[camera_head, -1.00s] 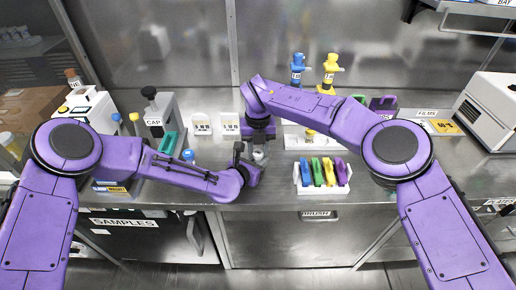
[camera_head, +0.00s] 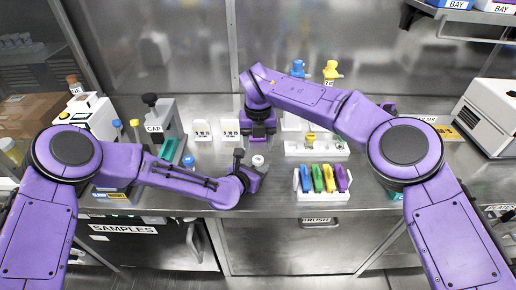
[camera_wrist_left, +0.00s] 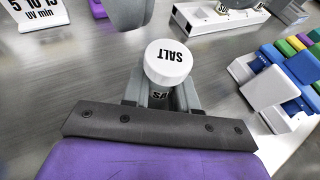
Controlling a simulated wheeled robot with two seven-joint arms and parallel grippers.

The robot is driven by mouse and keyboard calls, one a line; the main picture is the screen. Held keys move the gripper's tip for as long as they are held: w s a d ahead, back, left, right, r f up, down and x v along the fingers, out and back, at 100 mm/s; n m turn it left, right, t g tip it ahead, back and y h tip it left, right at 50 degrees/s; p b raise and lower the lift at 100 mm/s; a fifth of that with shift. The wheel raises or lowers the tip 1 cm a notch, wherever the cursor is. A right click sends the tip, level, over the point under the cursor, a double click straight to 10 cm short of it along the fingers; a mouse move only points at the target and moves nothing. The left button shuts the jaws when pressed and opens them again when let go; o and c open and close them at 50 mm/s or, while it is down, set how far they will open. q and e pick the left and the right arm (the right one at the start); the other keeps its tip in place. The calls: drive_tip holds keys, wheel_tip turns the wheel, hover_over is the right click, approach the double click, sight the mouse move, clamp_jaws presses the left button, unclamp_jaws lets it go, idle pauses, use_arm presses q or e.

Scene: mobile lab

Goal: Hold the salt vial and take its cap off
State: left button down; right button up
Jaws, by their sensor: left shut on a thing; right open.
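The salt vial stands in my left gripper (camera_head: 254,172), which is shut on its body near the bench's front edge. Its white cap (camera_head: 258,160) is on top. In the left wrist view, the cap (camera_wrist_left: 168,62) reads SALT, and part of the vial's body label (camera_wrist_left: 160,95) shows below it between the fingers. My right gripper (camera_head: 259,140) is open and empty. It points down behind the vial, apart from the cap. Grey parts, probably of the right gripper, show at the top edge of the left wrist view.
A white rack (camera_head: 322,196) with several coloured pieces stands right of the vial. Behind it is a white holder (camera_head: 297,149) with a yellow-topped item. Timer cards (camera_head: 202,131) stand at the back, and a CAP-labelled device (camera_head: 153,128) is at left. Bare bench lies around the vial.

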sight(258, 159)
wheel_tip(258, 159, up, 3)
drive_tip(key=m, duration=0.4)
drive_tip(key=shift+m, duration=0.3)
drive_tip(key=shift+f+m, duration=0.2)
drive_tip(key=shift+m, duration=0.1)
wheel_tip(258, 159, down, 7)
drive_tip(key=shift+f, duration=0.2)
drive_tip(key=shift+c, duration=0.3)
clamp_jaws()
drive_tip(key=n, duration=0.6)
drive_tip(key=shift+r, duration=0.2)
drive_tip(key=shift+r, duration=0.95)
